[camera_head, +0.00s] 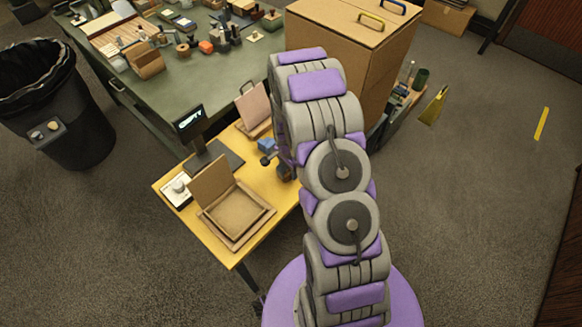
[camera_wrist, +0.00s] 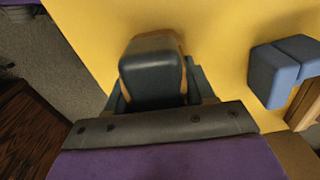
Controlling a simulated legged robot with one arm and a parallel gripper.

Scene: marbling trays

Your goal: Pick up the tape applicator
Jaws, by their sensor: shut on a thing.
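The tape applicator (camera_wrist: 150,72) appears to be the dark, rounded block with a tan edge in the middle of the wrist view. My gripper (camera_wrist: 156,92) is shut on it, with blue-grey finger parts showing at both sides. It is over the yellow table (camera_wrist: 225,75); whether it touches the top I cannot tell. In the head view my arm reaches to the table's right part and hides much of the gripper and what it holds.
Blue blocks (camera_wrist: 283,70) lie close to the right of the grip. The table also bears an open wooden frame (camera_head: 235,212), a small display (camera_head: 190,120) and a white dial box (camera_head: 177,190). A large cardboard box (camera_head: 365,60) stands behind my arm.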

